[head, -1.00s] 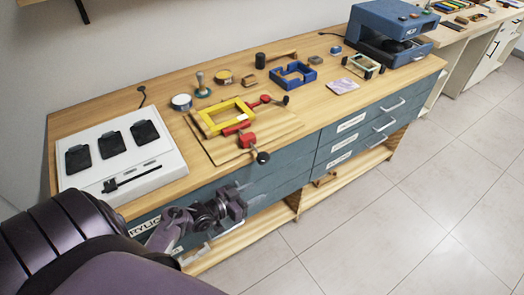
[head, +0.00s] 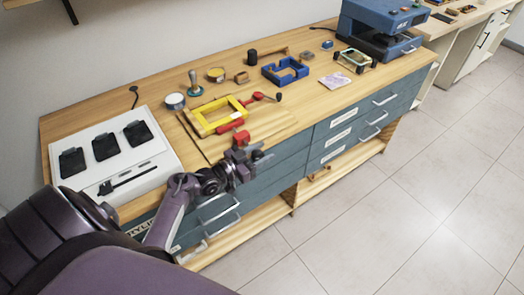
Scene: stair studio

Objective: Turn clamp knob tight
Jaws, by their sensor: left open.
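A yellow frame (head: 216,116) lies on a wooden board (head: 270,125) on the bench. Two red clamps sit at it: one at its right side with a dark knob (head: 279,97), the other at its front edge, where its red body (head: 241,137) shows. The front clamp's knob is hidden behind my left gripper. My left gripper (head: 249,156) is open at the bench's front edge, right by the front clamp. I cannot tell whether it touches the clamp. My right gripper is not in view.
A white tray (head: 167,165) with black pads stands at the left. A blue frame (head: 285,70), a stamp (head: 194,84) and tins stand behind the board. A blue machine (head: 376,30) is at the back right. Drawer handles (head: 221,211) stick out below the bench top.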

